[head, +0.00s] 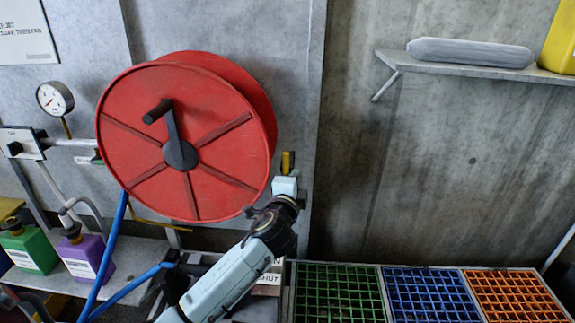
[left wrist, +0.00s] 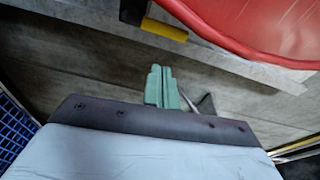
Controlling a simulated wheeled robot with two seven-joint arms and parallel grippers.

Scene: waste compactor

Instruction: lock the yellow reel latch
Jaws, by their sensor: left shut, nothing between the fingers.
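The yellow reel latch (head: 286,162) is a small yellow bar with a dark part beside it, on the grey panel just right of the red reel (head: 215,110). In the left wrist view the yellow bar (left wrist: 165,29) and its dark mount lie at the top, left of the red reel rim (left wrist: 265,25). My left gripper (left wrist: 161,72) has its green fingers pressed together, empty, pointing toward the panel below the latch, with a visible gap. In the head view its pale body (head: 285,187) is just under the latch and hides the fingers. My right gripper is not in view.
Green, blue and orange grid crates (head: 430,295) stand at lower right. A shelf (head: 470,68) holds a grey roll (head: 470,52) and a yellow container (head: 560,45). A gauge (head: 54,98), pipes, bottles and a blue hose (head: 105,255) are at left. The wall below the shelf is clear.

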